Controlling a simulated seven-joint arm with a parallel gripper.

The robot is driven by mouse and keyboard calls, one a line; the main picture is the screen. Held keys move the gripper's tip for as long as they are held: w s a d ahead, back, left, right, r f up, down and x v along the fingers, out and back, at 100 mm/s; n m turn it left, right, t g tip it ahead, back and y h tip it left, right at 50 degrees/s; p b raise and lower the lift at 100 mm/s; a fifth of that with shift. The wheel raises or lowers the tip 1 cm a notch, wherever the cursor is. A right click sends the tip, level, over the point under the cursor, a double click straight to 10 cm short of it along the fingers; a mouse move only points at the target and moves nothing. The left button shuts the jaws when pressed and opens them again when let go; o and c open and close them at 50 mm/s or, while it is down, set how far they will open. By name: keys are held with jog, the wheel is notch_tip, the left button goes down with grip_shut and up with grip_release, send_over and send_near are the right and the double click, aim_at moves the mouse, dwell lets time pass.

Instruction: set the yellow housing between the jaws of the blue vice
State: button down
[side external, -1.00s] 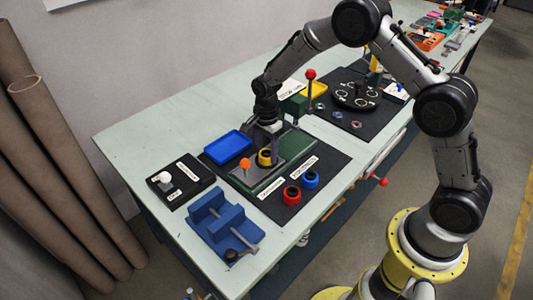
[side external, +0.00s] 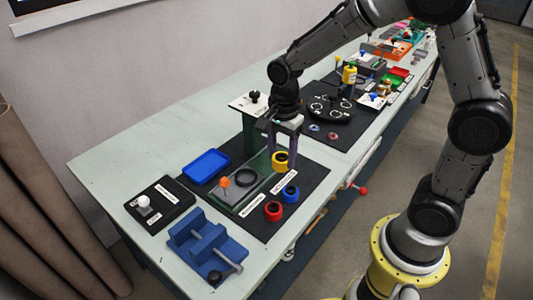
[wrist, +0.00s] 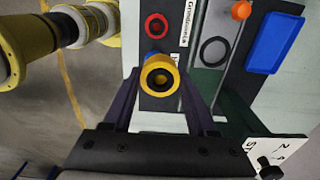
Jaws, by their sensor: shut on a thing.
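The yellow housing (side external: 281,158), a short ring with a dark centre, is held between the fingers of my gripper (side external: 282,153). In the wrist view the housing (wrist: 160,78) sits between the two fingertips (wrist: 161,88), its opening facing the camera. It appears raised above the work mat, clear of the fixture. The blue vice (side external: 207,246) stands at the table's near left corner, with a gap between its jaws and a grey screw toward the front. My gripper is well to the right of it and farther back. The vice is not in the wrist view.
A green-grey fixture (side external: 226,196) with a bare black ring (side external: 246,177) and orange knob lies between. Red (side external: 273,210) and blue (side external: 290,193) rings sit in front. A blue tray (side external: 206,166) and a black box with a white knob (side external: 143,202) stand behind and left.

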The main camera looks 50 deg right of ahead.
jog(key=shift+s+r, duration=0.35)
jog(key=shift+s, duration=0.45)
jog(key=shift+n, duration=0.5)
jog(key=shift+w+r+n, duration=0.25)
jog(key=shift+w+n, duration=0.05)
jog(key=shift+n, duration=0.3)
jog(key=w+a+f+n, duration=0.1)
jog(key=w+a+n, duration=0.8)
jog(key=a+n, duration=0.3)
jog(key=a+f+n, duration=0.1)
jog(key=a+f, duration=0.1)
jog(key=f, duration=0.1)
jog(key=a+f+n, duration=0.1)
jog(key=a+f, duration=0.2)
jog(key=a+f+n, duration=0.1)
jog(key=a+f, duration=0.2)
jog(key=shift+s+f+n, duration=0.2)
jog(key=shift+n, duration=0.2)
jog(key=shift+f, duration=2.1)
jog(key=shift+f, duration=0.1)
